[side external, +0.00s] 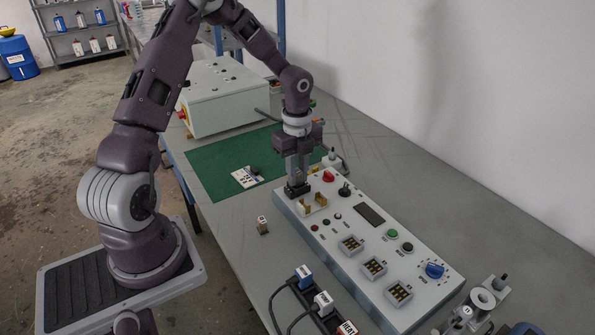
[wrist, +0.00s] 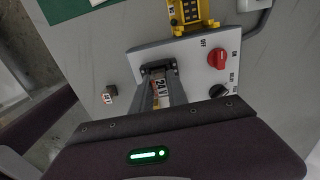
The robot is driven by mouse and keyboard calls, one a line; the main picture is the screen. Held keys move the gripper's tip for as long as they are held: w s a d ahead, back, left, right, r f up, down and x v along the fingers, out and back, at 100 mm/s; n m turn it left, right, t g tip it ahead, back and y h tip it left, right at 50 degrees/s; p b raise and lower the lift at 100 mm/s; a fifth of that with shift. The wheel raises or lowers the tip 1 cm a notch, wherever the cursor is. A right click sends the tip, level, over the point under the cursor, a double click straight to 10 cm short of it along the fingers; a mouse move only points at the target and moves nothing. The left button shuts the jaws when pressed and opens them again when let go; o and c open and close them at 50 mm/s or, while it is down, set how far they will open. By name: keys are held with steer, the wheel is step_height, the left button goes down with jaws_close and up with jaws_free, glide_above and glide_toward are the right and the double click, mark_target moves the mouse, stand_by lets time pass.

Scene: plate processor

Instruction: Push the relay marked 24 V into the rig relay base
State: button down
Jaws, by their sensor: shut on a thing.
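The relay marked 24 V (wrist: 160,90) is between my gripper's fingers in the wrist view, with its label facing up. My gripper (side external: 298,180) points down at the far left corner of the grey panel in the side view. It is shut on the relay. The black rig relay base (side external: 298,190) is directly below the fingertips on that corner. The fingers hide most of the relay and base, so I cannot tell how deep the relay sits. My gripper also shows in the wrist view (wrist: 158,92).
Another small relay (side external: 262,226) stands on the table left of the panel (side external: 400,245). Tan brackets (side external: 312,205), a red knob (side external: 328,176) and a black switch (side external: 345,189) are close to my gripper. A green mat (side external: 215,165) lies behind.

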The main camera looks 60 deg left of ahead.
steer(key=shift+f, duration=0.25)
steer(key=c, duration=1.2)
jaws_free()
steer(key=shift+s, duration=0.1)
